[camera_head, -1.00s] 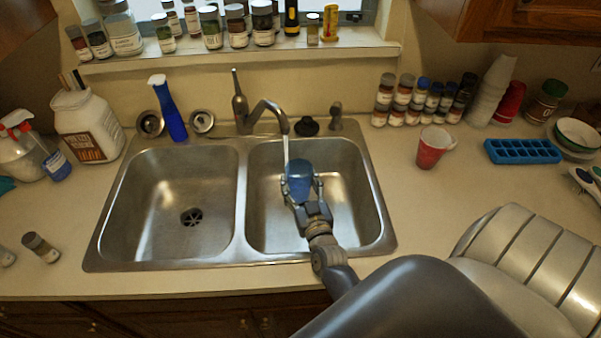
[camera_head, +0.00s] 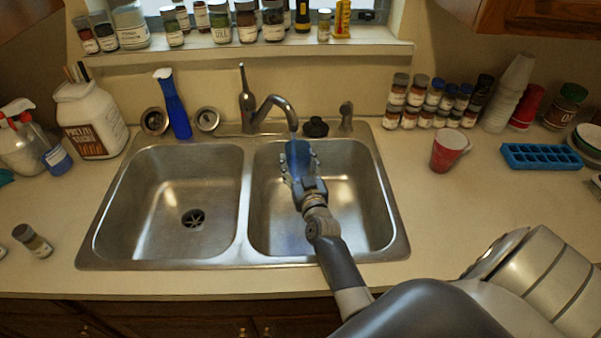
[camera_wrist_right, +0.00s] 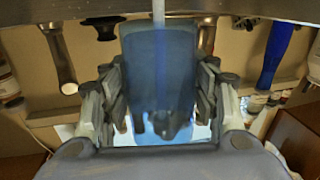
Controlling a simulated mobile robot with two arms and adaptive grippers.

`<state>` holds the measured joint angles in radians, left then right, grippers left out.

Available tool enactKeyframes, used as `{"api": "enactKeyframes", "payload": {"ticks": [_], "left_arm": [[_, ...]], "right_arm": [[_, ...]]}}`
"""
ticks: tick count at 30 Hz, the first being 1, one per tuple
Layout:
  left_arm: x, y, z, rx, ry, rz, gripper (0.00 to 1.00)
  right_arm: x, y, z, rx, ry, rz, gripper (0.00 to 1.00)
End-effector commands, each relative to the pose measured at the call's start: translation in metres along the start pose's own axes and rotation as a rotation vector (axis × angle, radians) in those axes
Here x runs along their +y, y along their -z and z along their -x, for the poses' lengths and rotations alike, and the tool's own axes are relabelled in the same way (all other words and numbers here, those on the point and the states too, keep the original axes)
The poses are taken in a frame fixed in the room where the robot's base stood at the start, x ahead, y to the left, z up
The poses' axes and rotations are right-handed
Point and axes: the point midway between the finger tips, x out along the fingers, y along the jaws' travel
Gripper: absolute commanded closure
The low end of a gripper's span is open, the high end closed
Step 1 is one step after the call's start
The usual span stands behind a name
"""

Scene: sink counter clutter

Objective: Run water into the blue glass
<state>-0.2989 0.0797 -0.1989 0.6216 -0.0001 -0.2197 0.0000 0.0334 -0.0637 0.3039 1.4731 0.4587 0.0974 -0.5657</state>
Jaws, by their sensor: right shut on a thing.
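The blue glass (camera_head: 298,156) is held over the right sink basin, beneath the spout end of the faucet (camera_head: 268,108). My right gripper (camera_head: 300,170) is shut on it, with a finger on each side. In the right wrist view, the glass (camera_wrist_right: 160,60) sits between the fingers of my right gripper (camera_wrist_right: 160,85). A thin, pale water stream (camera_wrist_right: 158,12) runs in line with the glass there. The head view shows only a short bit of the stream below the spout. The water level inside the glass cannot be told. My left gripper is not in view.
A black stopper (camera_head: 315,127) lies right of the faucet. A red cup (camera_head: 448,150) and blue ice tray (camera_head: 541,156) stand on the right counter.

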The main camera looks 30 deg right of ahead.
Motion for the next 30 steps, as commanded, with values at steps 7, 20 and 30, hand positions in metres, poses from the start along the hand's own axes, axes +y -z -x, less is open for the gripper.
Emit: {"api": "enactKeyframes", "payload": {"ticks": [7,20,30], "left_arm": [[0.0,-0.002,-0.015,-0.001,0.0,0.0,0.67],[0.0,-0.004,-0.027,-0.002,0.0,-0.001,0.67],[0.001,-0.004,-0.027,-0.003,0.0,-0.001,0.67]], "right_arm": [[0.0,-0.007,-0.025,0.004,0.0,0.0,0.75],[0.0,-0.011,-0.047,0.003,0.0,0.0,0.75],[0.0,-0.01,-0.048,0.003,0.0,0.0,0.75]]}}
